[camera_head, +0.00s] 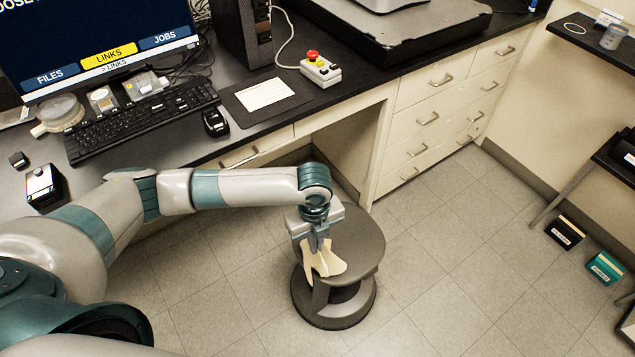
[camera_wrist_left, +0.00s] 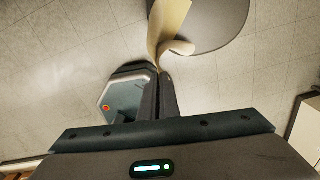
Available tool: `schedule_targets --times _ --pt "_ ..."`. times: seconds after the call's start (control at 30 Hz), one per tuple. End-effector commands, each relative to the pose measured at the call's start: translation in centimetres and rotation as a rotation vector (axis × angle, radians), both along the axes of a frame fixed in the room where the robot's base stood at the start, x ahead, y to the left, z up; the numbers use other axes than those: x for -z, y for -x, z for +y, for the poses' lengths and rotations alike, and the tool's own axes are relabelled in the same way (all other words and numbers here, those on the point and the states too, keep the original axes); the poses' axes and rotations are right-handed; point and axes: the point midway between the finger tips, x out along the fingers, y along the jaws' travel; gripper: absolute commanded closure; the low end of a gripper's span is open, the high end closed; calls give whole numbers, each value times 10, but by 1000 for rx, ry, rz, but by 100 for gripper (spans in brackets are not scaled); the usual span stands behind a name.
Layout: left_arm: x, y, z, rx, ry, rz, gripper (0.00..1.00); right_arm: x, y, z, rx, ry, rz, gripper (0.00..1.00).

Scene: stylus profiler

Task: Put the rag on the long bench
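The cream rag (camera_head: 324,262) hangs draped from my left gripper (camera_head: 317,238), just above or against the round dark stool (camera_head: 362,238); I cannot tell whether it touches the seat. In the left wrist view the rag (camera_wrist_left: 170,28) extends beyond the nearly closed fingers (camera_wrist_left: 160,85), with the stool (camera_wrist_left: 215,22) behind it. My left gripper is shut on the rag. The long bench (camera_head: 150,150) has a black top and runs along the wall at the back and left, above the stool. My right gripper is not in view.
On the bench are a monitor (camera_head: 95,45), keyboard (camera_head: 140,122), mouse (camera_head: 215,122), dark mat with a white card (camera_head: 265,95), button box (camera_head: 320,70) and a large black instrument base (camera_head: 415,35). Bare bench shows along the front edge. Floor around the stool is clear.

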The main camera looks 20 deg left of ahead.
Motion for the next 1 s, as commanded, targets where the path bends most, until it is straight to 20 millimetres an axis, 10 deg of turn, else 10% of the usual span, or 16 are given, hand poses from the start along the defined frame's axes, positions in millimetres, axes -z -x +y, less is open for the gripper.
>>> schedule_targets --times 1.0 --pt "-49 34 22 -1238 -32 34 100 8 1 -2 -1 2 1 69"
